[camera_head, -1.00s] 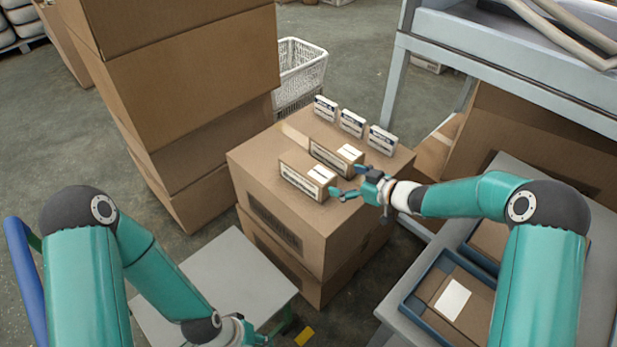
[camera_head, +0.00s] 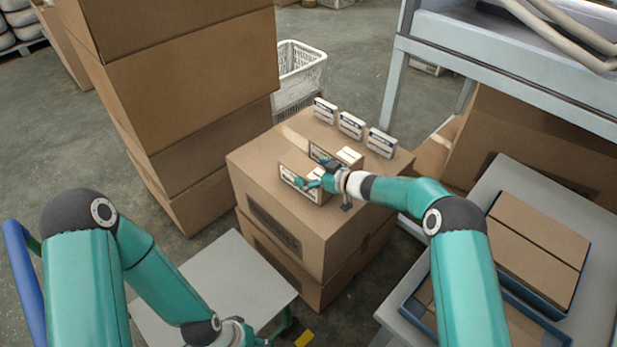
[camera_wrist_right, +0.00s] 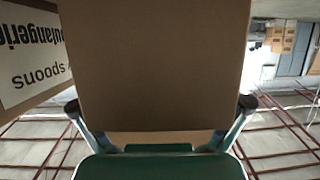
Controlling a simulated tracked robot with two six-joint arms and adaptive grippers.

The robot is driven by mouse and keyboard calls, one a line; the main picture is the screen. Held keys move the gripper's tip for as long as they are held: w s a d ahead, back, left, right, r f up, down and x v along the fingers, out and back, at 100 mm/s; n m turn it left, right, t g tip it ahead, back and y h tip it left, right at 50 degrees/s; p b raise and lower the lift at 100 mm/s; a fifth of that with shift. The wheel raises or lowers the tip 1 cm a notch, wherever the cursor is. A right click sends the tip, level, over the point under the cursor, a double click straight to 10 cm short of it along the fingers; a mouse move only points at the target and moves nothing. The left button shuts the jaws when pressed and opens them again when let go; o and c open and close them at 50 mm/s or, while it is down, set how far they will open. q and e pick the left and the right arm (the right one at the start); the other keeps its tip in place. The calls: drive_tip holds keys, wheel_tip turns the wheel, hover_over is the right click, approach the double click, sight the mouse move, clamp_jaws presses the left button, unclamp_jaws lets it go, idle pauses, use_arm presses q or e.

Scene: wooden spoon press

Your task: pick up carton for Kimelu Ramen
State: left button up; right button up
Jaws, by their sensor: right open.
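Two small brown cartons with white labels stand on a large brown box (camera_head: 255,212): a front carton (camera_head: 286,173) and a rear carton (camera_head: 315,152). Their labels are too small to read in the head view. My right gripper (camera_head: 316,174) is at the cartons and hides part of both. In the right wrist view a plain carton face (camera_wrist_right: 155,65) fills the space between the open fingers (camera_wrist_right: 160,105); contact cannot be told. Another carton's label (camera_wrist_right: 30,55) there reads upside down "oulangerie" and "spoons". My left gripper (camera_head: 265,336) is low at the bottom edge, partly cut off.
Three white cards (camera_head: 351,125) stand along the box's back edge. Tall stacked boxes (camera_head: 190,75) rise at left, with a white basket (camera_head: 300,75) behind. A grey table (camera_head: 490,195) at right holds blue-edged trays with flat cartons. A small grey table (camera_head: 225,275) is front left.

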drive_tip(key=shift+w+a+f, duration=0.15)
drive_tip(key=shift+w+a, duration=0.1)
drive_tip(key=shift+a, duration=0.05)
drive_tip(key=c, duration=1.4)
